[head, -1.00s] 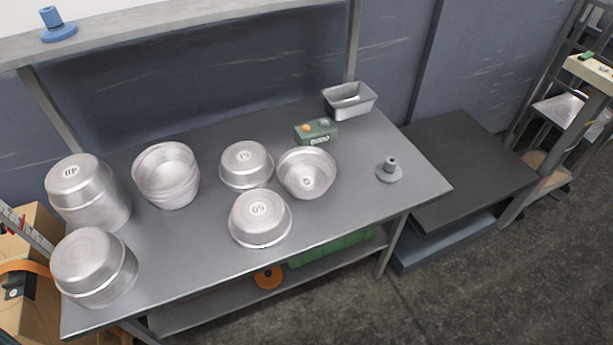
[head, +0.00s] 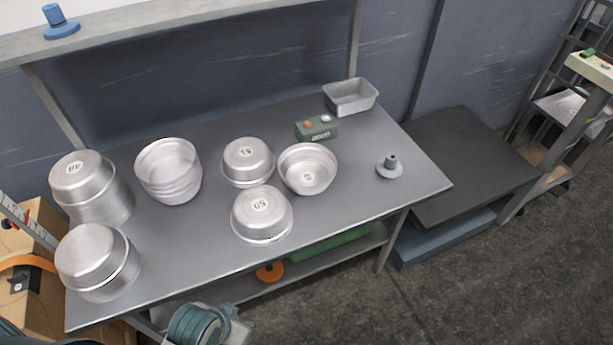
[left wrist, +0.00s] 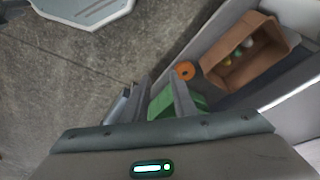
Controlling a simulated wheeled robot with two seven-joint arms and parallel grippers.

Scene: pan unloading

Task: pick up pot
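Several silvery metal pots stand on the grey table (head: 330,215). Upside down are the pot marked 50 (head: 262,213) at front middle, the pot marked 51 (head: 247,160) behind it, a pot stack marked 40 (head: 88,185) at back left, and another stack (head: 95,260) at front left. An upright stack (head: 168,170) and an upright pot (head: 308,168) show open tops. In the left wrist view my left gripper (left wrist: 160,98) has its fingers apart with nothing held, above the floor and lower shelf, away from the pots. My right gripper is not in view.
A loaf pan (head: 351,97), a green box (head: 317,128) and a small grey knobbed piece (head: 390,167) stand on the table's right part. An orange ring (head: 270,272) lies on the lower shelf. A cardboard box (head: 35,230) stands left. The table's front right is clear.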

